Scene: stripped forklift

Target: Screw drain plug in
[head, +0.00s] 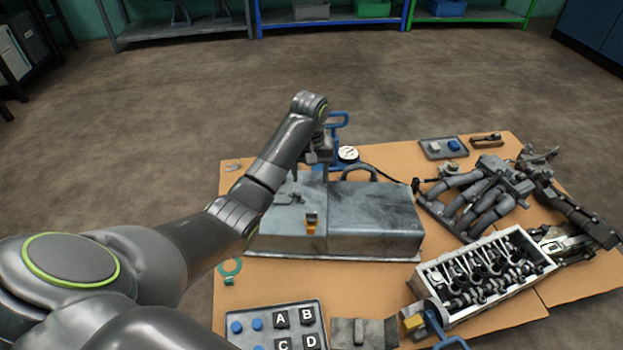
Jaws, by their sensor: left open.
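A grey metal oil pan (375,222) lies on the tan work table, its flat faces scuffed. A small brass-coloured piece with a dark top (311,222) sits at the pan's front, left of its middle; it may be the drain plug, but it is too small to be sure. My left arm reaches in from the left over the pan. My left gripper (310,172) points down above the pan's back left part, behind the brass piece and apart from it. It is open; its fingertips are small and partly hidden. My right gripper is not in view.
A dial gauge (348,154) and blue handle stand behind the pan. A manifold (485,195) and an open engine head (482,272) fill the right side. A tray with lettered blocks (281,318) lies in front. A green ring (229,267) lies at the left edge.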

